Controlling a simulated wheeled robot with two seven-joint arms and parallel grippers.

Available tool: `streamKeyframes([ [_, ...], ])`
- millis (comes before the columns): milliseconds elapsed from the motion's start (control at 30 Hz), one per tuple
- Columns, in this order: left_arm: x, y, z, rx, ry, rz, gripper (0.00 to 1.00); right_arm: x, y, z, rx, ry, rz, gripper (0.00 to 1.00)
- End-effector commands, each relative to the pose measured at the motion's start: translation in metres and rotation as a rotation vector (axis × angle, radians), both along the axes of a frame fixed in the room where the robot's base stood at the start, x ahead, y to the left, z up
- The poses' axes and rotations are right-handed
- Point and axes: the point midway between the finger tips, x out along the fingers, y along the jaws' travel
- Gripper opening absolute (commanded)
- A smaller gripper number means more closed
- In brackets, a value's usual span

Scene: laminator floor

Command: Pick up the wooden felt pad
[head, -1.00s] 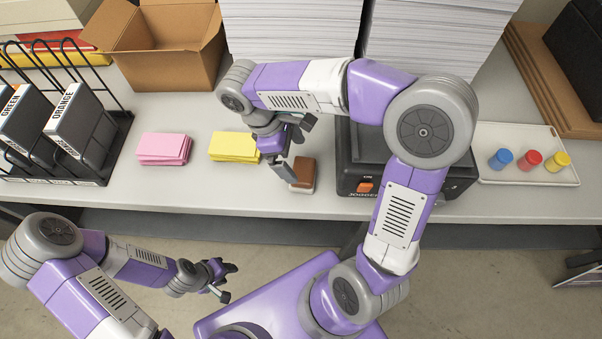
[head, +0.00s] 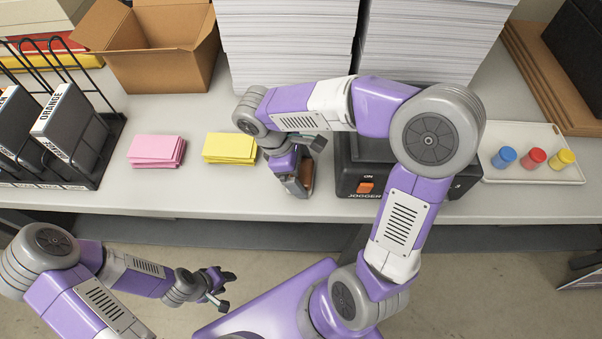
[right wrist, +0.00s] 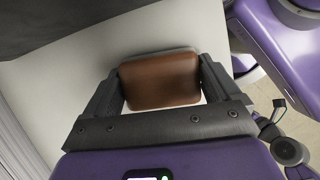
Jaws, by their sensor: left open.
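The wooden felt pad is a brown block with a pale base on the table's front part. In the head view only a sliver of the pad (head: 308,172) shows beside my right gripper (head: 297,188), which hides the rest. In the right wrist view the brown top of the pad (right wrist: 160,80) lies between the two fingers of my right gripper (right wrist: 160,78), one on each side. Whether both fingers touch it is not clear. The pad appears to rest on the table. My left gripper (head: 226,290) is open and empty, in front of the table edge.
A black jogger (head: 350,180) stands just right of the pad. Yellow pads (head: 230,148) and pink pads (head: 156,151) lie to the left. A black rack (head: 95,175), a cardboard box (head: 160,60), tall paper stacks (head: 285,50) and a tray (head: 505,135) with coloured jars are around.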

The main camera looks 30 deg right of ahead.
Motion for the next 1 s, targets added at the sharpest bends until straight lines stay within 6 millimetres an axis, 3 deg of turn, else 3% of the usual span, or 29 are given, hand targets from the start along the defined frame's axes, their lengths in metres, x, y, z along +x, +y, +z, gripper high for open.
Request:
streamKeyframes([
  [367,0.000,0.000,0.004,0.000,0.000,0.000,0.43,0.000,0.000,0.008,0.000,-0.002,-0.001,0.59],
  [733,0.000,0.000,0.033,0.000,0.000,0.000,0.43,0.001,0.000,0.080,0.000,-0.003,-0.001,0.59],
  [1000,0.000,0.000,0.039,0.000,0.000,0.000,0.43,0.001,0.000,0.100,0.001,-0.001,0.000,0.59],
])
